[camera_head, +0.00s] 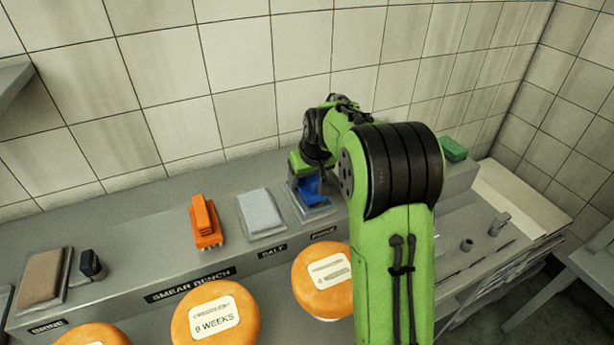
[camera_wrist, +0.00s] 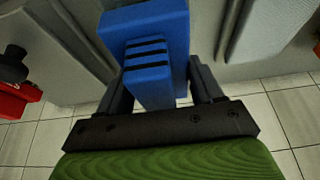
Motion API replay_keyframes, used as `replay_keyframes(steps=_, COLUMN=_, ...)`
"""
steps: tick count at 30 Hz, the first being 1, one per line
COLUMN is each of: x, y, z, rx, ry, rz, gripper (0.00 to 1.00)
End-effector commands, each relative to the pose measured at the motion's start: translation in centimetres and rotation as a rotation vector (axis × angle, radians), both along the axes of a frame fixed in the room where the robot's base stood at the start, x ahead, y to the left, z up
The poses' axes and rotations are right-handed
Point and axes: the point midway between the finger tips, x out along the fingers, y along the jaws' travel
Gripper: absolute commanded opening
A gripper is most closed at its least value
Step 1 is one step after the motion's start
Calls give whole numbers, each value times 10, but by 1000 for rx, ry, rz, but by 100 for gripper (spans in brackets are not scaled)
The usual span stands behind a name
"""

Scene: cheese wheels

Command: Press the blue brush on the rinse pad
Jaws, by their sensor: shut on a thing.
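The blue brush (camera_head: 313,190) is held in my gripper (camera_head: 308,178) over the rinse pad (camera_head: 318,214) at the back middle of the bench. In the wrist view the blue brush (camera_wrist: 150,50) sits between the two dark fingers of my gripper (camera_wrist: 160,78), which are shut on it. Its grooved blue side faces the camera. The brush is low over the pad; I cannot tell whether its underside touches. My arm hides the right side of this spot, and the brush and gripper hide much of the pad.
A pale salt pad (camera_head: 262,213) and an orange brush (camera_head: 205,222) stand to the left. A brown pad (camera_head: 42,277) and black brush (camera_head: 92,265) lie far left. Orange cheese wheels (camera_head: 215,312) stand in front. A green block (camera_head: 453,149) is at the right. The tiled wall is close behind.

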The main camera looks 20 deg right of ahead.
Motion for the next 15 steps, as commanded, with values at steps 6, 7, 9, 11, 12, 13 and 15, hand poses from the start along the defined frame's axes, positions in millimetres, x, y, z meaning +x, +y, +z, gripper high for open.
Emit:
replay_keyframes(steps=6, x=-1, y=0, z=1, rx=1, ry=6, rz=-1, gripper=42)
replay_keyframes(steps=7, x=-1, y=0, z=4, rx=1, ry=6, rz=-1, gripper=42)
replay_keyframes(steps=9, x=-1, y=0, z=11, rx=1, ry=4, rz=-1, gripper=42)
replay_keyframes(steps=11, x=-1, y=0, z=17, rx=1, ry=4, rz=0, gripper=42)
replay_keyframes(steps=12, x=-1, y=0, z=21, rx=1, ry=3, rz=0, gripper=42)
replay_keyframes(steps=13, x=-1, y=0, z=24, rx=1, ry=3, rz=0, gripper=42)
replay_keyframes(steps=15, x=0, y=0, z=31, rx=1, ry=3, rz=0, gripper=42)
